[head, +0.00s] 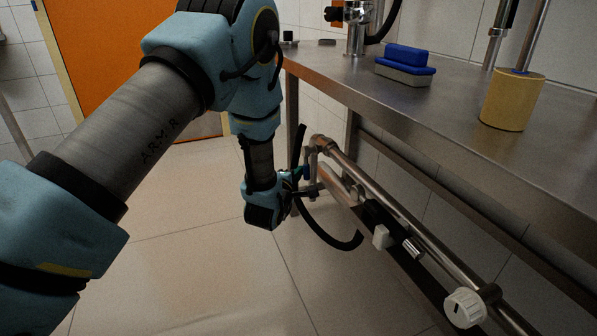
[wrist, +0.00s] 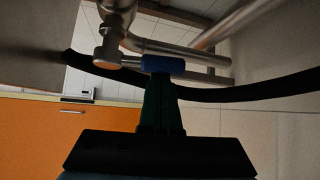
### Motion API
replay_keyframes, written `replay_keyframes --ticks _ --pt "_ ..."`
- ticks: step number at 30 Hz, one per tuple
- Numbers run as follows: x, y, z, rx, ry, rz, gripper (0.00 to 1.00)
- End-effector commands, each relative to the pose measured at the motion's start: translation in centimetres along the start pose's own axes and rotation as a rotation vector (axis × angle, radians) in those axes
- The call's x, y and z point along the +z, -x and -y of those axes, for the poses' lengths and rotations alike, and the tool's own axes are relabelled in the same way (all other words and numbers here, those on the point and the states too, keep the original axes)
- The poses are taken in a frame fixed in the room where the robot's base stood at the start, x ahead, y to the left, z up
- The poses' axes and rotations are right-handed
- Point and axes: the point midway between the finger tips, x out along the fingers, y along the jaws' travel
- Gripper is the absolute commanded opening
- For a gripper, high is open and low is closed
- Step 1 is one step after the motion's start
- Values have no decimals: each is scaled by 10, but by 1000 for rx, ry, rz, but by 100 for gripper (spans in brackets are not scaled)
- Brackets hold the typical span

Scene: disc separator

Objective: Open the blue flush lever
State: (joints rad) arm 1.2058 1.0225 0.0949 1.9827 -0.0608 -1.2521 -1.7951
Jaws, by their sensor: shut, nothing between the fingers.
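The blue flush lever (wrist: 163,65) is a short blue sleeve in the upper middle of the wrist view, by the metal pipework. In the head view a small blue part (head: 306,170) shows beside the far end of the pipe, partly hidden by my gripper. My gripper (wrist: 159,80) is shut and empty, its dark fingers pointing up at the lever. The fingertips appear right at the lever's lower edge; I cannot tell whether they touch. In the head view my gripper (head: 304,187) is at the pipe's far end, below the bench.
A steel bench (head: 465,115) runs along the right, carrying a blue-and-grey block (head: 404,62) and a yellow cylinder (head: 511,100). A pipe (head: 385,203) with a white knob (head: 465,307) runs below it. A black hose (head: 330,240) loops near my gripper. The floor (head: 195,265) is clear.

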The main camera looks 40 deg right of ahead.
Motion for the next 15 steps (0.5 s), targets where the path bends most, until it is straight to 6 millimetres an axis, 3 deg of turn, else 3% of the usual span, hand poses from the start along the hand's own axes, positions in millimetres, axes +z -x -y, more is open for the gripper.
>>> replay_keyframes --ticks 15 --pt "6 8 -5 -119 102 1 0"
